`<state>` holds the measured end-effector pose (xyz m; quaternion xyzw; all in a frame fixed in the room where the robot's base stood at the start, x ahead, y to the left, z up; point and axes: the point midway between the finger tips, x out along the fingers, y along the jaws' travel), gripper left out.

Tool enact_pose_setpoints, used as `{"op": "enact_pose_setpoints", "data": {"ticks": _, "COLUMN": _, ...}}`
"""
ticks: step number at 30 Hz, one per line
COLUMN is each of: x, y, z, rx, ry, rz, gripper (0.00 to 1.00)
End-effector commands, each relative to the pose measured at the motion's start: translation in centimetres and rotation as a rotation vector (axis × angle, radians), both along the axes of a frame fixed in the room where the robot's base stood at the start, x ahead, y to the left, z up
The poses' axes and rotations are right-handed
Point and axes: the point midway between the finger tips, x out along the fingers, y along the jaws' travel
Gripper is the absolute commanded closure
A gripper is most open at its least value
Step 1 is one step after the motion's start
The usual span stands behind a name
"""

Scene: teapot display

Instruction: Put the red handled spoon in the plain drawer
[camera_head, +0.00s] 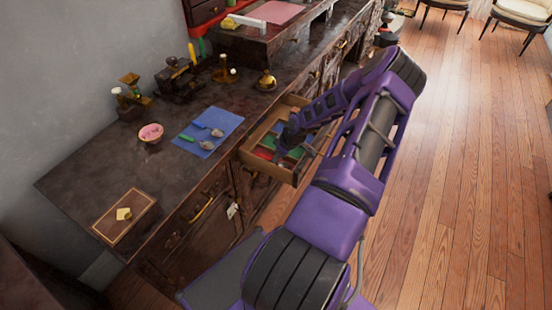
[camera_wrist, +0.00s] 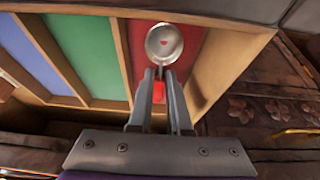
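The red handled spoon shows in the wrist view: its round metal bowl (camera_wrist: 163,43) is over the red-floored compartment (camera_wrist: 196,62), and its red handle is between my fingers. My gripper (camera_wrist: 159,73) appears shut on the spoon near the handle. I cannot tell whether the spoon touches the compartment floor. The open drawer (camera_head: 256,166) has wooden dividers and blue, green (camera_wrist: 78,50) and red floors. In the head view my gripper is over this drawer, and the spoon cannot be made out. No clearly plain-floored compartment shows.
A blue cloth (camera_head: 225,117) on the dark counter holds two other spoons, one green handled. A pink bowl (camera_head: 150,132), a wooden board (camera_head: 125,215) and brass items stand nearby. Closed drawers are in the cabinet front.

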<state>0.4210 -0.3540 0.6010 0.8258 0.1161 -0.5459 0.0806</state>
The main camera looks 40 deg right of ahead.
Motion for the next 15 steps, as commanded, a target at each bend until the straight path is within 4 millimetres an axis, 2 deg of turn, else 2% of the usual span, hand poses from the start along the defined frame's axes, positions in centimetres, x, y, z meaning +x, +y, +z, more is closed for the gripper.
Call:
{"op": "enact_pose_setpoints", "data": {"ticks": 1, "x": 0.01, "y": -0.01, "z": 0.06, "rx": 0.000, "ry": 0.000, "rz": 0.000, "gripper": 0.72}}
{"op": "enact_pose_setpoints", "data": {"ticks": 3, "x": 0.01, "y": -0.01, "z": 0.07, "rx": 0.000, "ry": 0.000, "rz": 0.000, "gripper": 0.64}}
{"op": "enact_pose_setpoints", "data": {"ticks": 11, "x": 0.01, "y": -0.01, "z": 0.14, "rx": 0.000, "ry": 0.000, "rz": 0.000, "gripper": 0.64}}
{"op": "enact_pose_setpoints", "data": {"ticks": 15, "x": -0.23, "y": -0.12, "z": 1.06, "rx": -0.001, "ry": 0.000, "rz": 0.000, "gripper": 0.64}}
